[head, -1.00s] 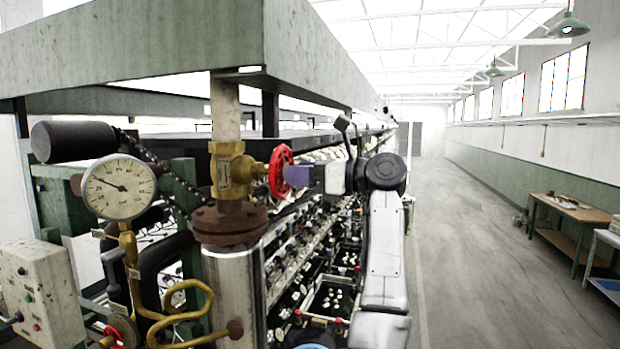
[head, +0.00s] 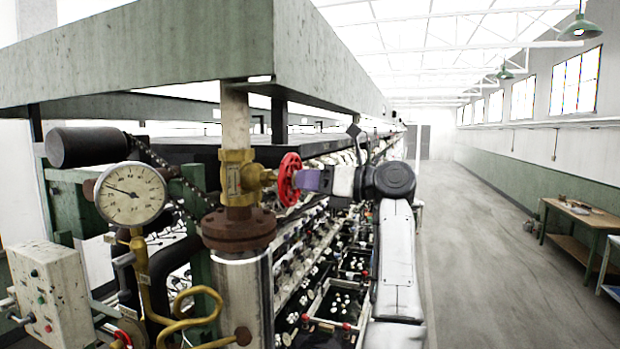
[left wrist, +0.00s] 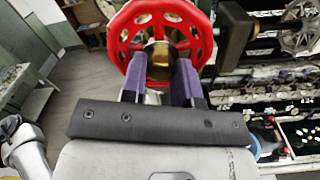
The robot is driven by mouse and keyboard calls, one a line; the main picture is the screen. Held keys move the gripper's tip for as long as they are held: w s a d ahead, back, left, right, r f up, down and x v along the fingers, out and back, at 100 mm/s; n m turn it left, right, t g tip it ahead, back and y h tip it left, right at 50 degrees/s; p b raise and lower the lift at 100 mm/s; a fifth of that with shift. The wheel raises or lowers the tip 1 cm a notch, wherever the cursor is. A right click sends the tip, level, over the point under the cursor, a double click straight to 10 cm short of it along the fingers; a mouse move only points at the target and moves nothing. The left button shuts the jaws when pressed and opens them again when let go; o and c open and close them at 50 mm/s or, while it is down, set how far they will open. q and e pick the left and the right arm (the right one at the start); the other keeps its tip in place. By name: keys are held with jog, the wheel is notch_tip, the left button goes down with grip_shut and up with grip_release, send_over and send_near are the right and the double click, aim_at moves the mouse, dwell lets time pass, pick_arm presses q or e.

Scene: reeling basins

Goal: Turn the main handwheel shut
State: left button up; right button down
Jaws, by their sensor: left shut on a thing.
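The red main handwheel (head: 289,164) stands upright, nearly edge-on, on the right side of the brass valve (head: 236,172). The valve sits in a vertical pipe above a rusty flange. My left gripper (head: 301,180) reaches the wheel from the right, its purple fingers at the wheel's face. In the left wrist view, the spoked red wheel (left wrist: 129,42) fills the top centre with a brass hub, and my left gripper (left wrist: 158,72) is shut on it, one finger on each side. The exact contact is partly hidden. My right gripper is not in view.
A round pressure gauge (head: 131,205) and a control box (head: 48,295) stand at the left. A heavy green-grey beam (head: 160,60) runs overhead. Reeling basins (head: 340,300) line the machine behind the arm. The aisle floor (head: 470,260) at right is clear up to a wooden table (head: 582,212).

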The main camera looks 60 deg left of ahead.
pick_arm(q)
jog(key=m+p, duration=0.4)
jog(key=m, duration=2.1)
jog(key=o, duration=0.8)
jog(key=c, duration=0.8)
jog(key=shift+m, duration=1.4)
